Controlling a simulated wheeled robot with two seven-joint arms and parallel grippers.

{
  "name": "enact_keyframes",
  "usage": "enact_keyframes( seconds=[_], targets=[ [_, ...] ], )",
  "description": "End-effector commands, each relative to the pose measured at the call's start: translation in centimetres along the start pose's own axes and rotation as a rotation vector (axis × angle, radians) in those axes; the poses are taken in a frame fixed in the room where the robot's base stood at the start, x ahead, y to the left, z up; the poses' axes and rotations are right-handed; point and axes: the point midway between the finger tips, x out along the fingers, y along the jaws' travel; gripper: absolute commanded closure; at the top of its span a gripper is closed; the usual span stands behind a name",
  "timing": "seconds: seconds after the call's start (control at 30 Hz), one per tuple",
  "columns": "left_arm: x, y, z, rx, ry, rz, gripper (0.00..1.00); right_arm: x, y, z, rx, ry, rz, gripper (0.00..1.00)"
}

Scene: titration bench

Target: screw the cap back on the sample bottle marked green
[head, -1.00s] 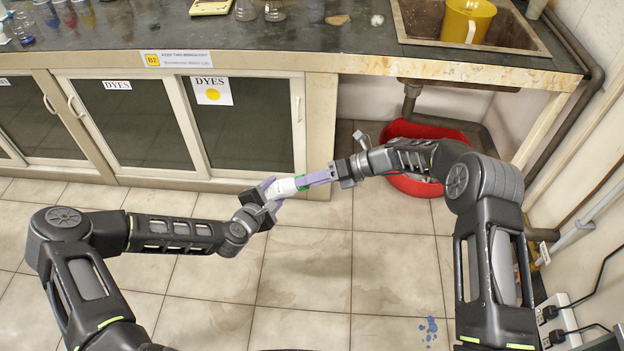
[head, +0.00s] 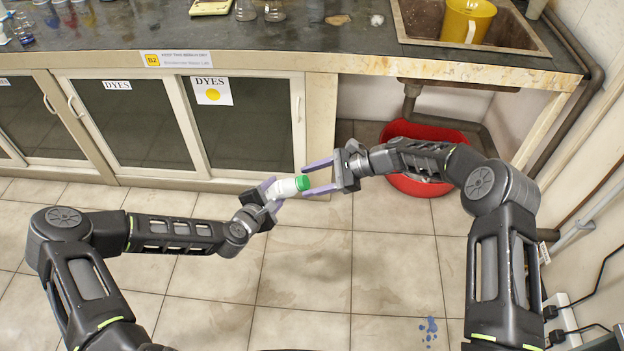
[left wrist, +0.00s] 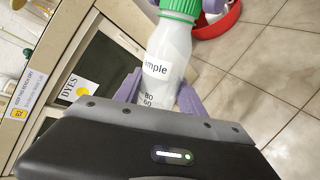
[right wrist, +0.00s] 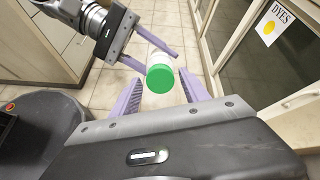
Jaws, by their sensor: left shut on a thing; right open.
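A white sample bottle (head: 283,188) with a green cap (head: 303,183) is held in the air, lying nearly level with its cap toward the right. My left gripper (head: 272,192) is shut on the bottle's body. In the left wrist view the bottle (left wrist: 168,62) shows a label with "mple" legible, and the green cap (left wrist: 181,8) sits on its neck. My right gripper (head: 320,178) is open, its fingers on either side of the cap's end. In the right wrist view the cap (right wrist: 160,77) faces me between and just beyond the open fingertips, apart from them.
The dark bench top (head: 300,40) with glassware runs along the back, above cabinets. A sink (head: 420,30) holds a yellow jug (head: 466,20). A red basin (head: 420,185) stands on the floor behind my right arm.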

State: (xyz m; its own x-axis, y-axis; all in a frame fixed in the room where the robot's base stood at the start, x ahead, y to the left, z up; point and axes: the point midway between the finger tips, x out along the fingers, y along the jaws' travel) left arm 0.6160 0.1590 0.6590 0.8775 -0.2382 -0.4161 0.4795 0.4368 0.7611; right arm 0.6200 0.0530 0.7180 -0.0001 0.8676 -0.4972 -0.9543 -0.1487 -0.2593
Motion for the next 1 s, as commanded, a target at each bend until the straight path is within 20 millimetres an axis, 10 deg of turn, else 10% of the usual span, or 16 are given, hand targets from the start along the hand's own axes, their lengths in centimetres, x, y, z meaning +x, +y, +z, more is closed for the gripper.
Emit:
enact_keyframes(
  seconds=[0.2, 0.77, 1.0],
  targets=[
    [0.00, 0.02, 0.02, 0.000, 0.000, 0.000, 1.00, -0.01, 0.00, 0.01, -0.243, -0.001, 0.000, 0.47],
    [0.00, 0.02, 0.02, 0.000, 0.000, 0.000, 1.00, 0.13, 0.01, -0.12, -0.247, 0.000, 0.000, 0.47],
    [0.00, 0.02, 0.02, 0.000, 0.000, 0.000, 1.00, 0.13, 0.01, -0.12, -0.247, 0.000, 0.000, 0.64]
  ],
)
